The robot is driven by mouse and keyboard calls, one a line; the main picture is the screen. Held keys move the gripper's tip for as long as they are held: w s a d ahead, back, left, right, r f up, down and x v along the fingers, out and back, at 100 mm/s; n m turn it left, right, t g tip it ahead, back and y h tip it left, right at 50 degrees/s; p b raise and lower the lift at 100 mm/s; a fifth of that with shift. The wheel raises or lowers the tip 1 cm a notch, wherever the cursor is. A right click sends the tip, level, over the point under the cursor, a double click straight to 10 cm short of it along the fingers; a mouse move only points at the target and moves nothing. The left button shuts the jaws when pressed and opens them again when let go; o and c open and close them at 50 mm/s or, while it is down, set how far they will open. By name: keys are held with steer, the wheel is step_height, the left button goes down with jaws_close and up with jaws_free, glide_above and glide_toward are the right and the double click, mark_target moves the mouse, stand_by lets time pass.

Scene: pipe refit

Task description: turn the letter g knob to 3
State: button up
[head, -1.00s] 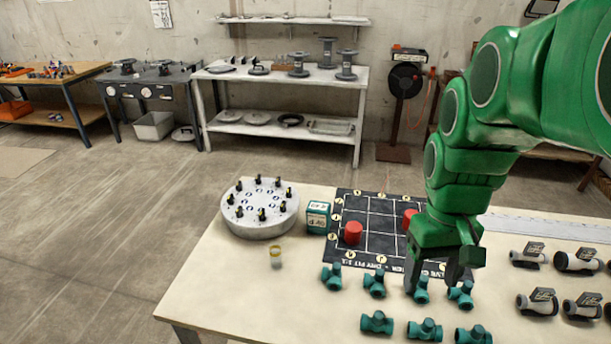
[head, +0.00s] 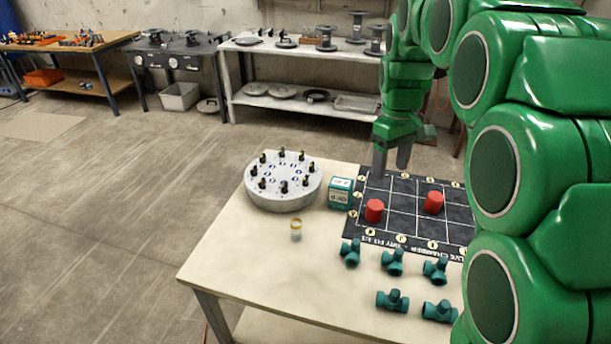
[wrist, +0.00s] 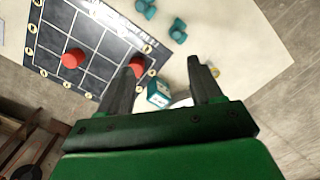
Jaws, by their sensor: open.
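A round pale drum (head: 284,197) stands at the table's left end, with several small black knobs (head: 284,187) around its top and small round marks inside the ring. The letters and numbers are too small to read, so I cannot tell which knob is g. My gripper (head: 391,168) is open and empty, pointing down above the back of the dark mat, right of the drum and apart from it. In the wrist view my open fingers (wrist: 166,62) show near the teal box (wrist: 158,94); the drum is mostly hidden behind my gripper there.
The dark grid mat (head: 402,207) holds two red cylinders (head: 374,211) (head: 433,203). The teal box (head: 340,193) stands between drum and mat. A small yellow-rimmed cup (head: 296,230) and several teal pipe fittings (head: 393,262) are in front. The table's front left is clear.

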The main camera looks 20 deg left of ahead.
steer(key=w+a+f+n, duration=0.4)
steer(key=w+a+f, duration=0.1)
steer(key=w+a, duration=0.5)
steer(key=n, duration=0.5)
glide_above(305, 177)
steer(key=shift+t, duration=0.4)
step_height(305, 177, down, 9)
steer(key=shift+d+f, duration=0.1)
steer(key=shift+f, duration=3.9)
steer(key=c, duration=1.1)
steer(key=shift+o, duration=0.2)
steer(key=shift+m, duration=0.3)
